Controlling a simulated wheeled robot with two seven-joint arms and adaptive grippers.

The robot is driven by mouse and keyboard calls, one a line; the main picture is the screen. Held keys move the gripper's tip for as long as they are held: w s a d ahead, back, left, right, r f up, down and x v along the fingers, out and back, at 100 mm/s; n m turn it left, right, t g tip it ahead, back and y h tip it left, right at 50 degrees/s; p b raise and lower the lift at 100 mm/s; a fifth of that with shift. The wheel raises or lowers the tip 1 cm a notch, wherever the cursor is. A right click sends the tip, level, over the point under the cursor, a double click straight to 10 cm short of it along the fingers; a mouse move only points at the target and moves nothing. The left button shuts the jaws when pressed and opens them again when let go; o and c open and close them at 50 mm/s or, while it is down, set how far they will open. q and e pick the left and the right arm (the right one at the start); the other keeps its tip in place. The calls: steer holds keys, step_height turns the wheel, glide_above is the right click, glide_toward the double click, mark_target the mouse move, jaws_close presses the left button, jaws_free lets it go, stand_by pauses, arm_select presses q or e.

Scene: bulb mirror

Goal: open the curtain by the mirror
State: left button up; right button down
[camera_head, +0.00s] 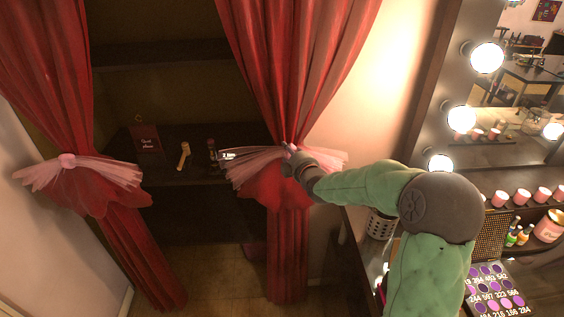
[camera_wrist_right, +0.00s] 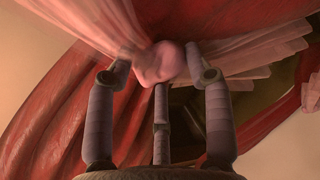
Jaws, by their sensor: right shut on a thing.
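A red curtain (camera_head: 300,60) hangs left of the mirror (camera_head: 530,115), gathered at its middle by a pink pleated tie (camera_head: 250,168). My right gripper (camera_head: 292,158) reaches in from the right and is at the middle of this tie. In the right wrist view, my right gripper (camera_wrist_right: 165,75) has its fingers around the tie's round pink knot (camera_wrist_right: 158,62) and is shut on it. The curtain cloth (camera_wrist_right: 60,110) spreads behind the fingers. A second red curtain (camera_head: 45,80) with its own pink tie (camera_head: 85,172) hangs at the left. My left gripper is not in view.
Between the curtains is a dark alcove with a shelf (camera_head: 180,174) holding a small sign (camera_head: 146,139), a gold item (camera_head: 184,155) and other small things. Lit bulbs (camera_head: 486,57) line the mirror. The vanity on the right holds pink jars (camera_head: 521,196) and a palette (camera_head: 493,287).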

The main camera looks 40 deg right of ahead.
steer(key=shift+s+d, duration=0.4)
steer(key=shift+d, duration=0.3)
steer(key=c, duration=0.5)
jaws_free()
steer(key=v, duration=1.2)
steer(key=shift+r, duration=0.1)
